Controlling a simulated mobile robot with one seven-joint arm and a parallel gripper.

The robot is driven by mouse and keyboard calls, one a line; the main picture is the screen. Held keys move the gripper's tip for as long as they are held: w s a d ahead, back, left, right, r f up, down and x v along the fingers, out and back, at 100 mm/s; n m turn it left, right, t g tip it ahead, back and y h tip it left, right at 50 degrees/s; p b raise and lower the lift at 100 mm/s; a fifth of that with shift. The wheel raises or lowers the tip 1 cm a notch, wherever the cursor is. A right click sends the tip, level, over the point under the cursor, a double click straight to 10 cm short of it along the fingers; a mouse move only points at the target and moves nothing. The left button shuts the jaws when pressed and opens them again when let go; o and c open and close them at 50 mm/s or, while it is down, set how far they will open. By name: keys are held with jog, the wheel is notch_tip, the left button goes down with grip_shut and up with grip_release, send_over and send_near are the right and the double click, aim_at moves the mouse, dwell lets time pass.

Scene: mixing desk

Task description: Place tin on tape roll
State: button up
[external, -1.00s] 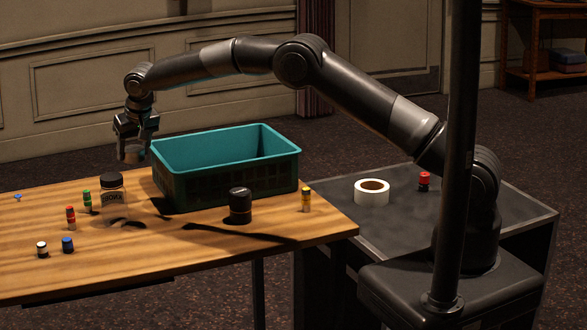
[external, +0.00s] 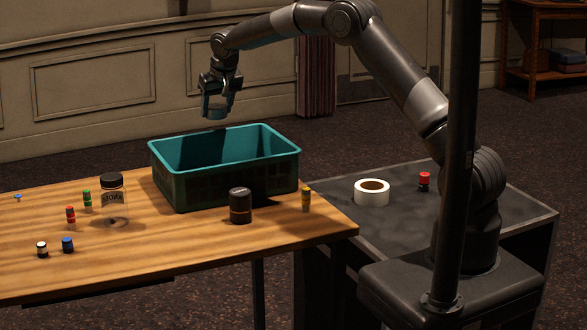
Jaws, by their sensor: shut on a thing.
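My gripper (external: 217,108) is raised above the back left of the teal crate. It is shut on a small, dull grey thing that looks like the tin (external: 216,113); the fingers and the dim light hide most of it. The tape roll (external: 371,198), a white ring with a brown core, lies flat on the dark side surface at the right. Nothing sits on its top. My gripper is far to the left of the roll and higher.
The teal crate (external: 180,188) stands on the wooden table (external: 160,255). A black canister (external: 240,206), a yellow vial (external: 306,200), a black-lidded jar (external: 112,198) and several small vials stand around it. A red-capped vial (external: 424,182) stands right of the tape roll.

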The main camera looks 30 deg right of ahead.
jog(key=d+m, duration=0.1)
jog(key=d, duration=1.6)
jog(key=m+h, duration=0.1)
send_over(371, 184)
jog(key=s+a, duration=0.1)
jog(key=a, duration=0.1)
jog(key=s+d+m, duration=0.1)
jog(key=s+d, duration=0.7)
jog(key=d, duration=0.2)
notch_tip(371, 184, down, 13)
jog(key=w+a+f, duration=0.4)
jog(key=w+a, duration=0.1)
jog(key=w+a+f, duration=0.2)
jog(key=a+f, duration=0.1)
jog(key=shift+w+a, duration=0.15)
jog(key=shift+f, duration=2.1)
